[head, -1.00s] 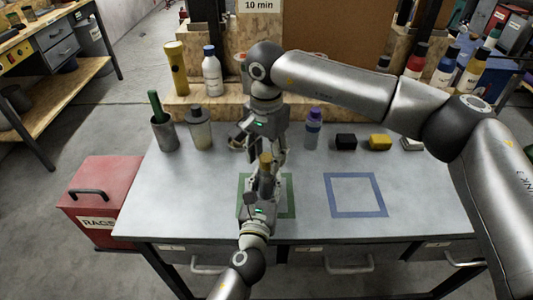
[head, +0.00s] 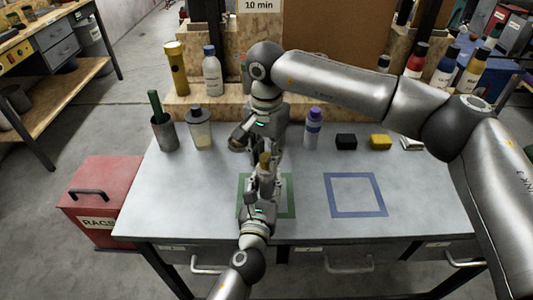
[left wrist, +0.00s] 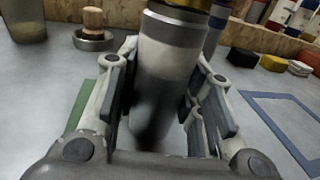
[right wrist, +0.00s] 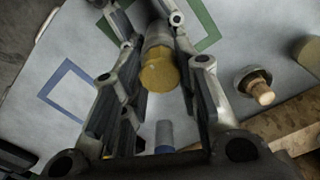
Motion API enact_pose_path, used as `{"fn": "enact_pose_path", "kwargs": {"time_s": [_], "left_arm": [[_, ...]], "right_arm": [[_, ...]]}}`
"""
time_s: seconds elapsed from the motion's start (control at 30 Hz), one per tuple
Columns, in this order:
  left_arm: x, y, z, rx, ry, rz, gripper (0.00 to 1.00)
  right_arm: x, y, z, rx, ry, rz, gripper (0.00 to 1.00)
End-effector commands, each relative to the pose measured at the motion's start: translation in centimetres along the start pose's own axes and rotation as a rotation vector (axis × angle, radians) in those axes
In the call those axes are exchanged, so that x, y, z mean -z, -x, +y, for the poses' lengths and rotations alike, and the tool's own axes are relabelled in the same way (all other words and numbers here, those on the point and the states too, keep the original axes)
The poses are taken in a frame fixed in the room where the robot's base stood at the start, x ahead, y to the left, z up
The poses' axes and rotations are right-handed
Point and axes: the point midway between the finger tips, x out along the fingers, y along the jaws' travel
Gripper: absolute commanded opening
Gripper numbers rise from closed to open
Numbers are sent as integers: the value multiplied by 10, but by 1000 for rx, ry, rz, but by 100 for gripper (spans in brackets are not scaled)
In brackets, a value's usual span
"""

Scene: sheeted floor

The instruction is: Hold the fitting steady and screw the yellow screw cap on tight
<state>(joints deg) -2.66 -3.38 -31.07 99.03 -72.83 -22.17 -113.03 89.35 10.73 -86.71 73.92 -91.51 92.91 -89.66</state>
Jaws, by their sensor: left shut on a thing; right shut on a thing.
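The fitting is a grey metal cylinder (left wrist: 163,75), standing between the fingers of my left gripper (head: 264,186), which is shut on it. The yellow screw cap (right wrist: 158,74) sits at the fitting's top end. It also shows as a small yellow spot in the head view (head: 264,158). My right gripper (head: 268,147) comes down from above and is shut on the cap, one finger on each side in the right wrist view. The fingers hide much of the fitting in the head view, and how far the cap is turned cannot be told.
A green square outline (head: 288,206) lies under the grippers, and a blue one (head: 356,196) to the right is empty. Behind stand a purple-capped bottle (head: 313,130), a black block (head: 346,142), a yellow block (head: 381,142) and a cup with a green handle (head: 164,132).

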Motion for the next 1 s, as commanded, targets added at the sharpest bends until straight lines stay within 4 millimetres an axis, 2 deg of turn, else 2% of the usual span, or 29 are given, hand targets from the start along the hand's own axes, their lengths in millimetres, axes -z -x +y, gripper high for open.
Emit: {"fn": "enact_pose_path", "kwargs": {"time_s": [0.17,1.0], "left_arm": [[0,0,0,0,0,0,4],[0,0,0,0,0,1,4]], "right_arm": [[0,0,0,0,-138,-1,1],[0,0,0,0,-1080,-9,1]]}}
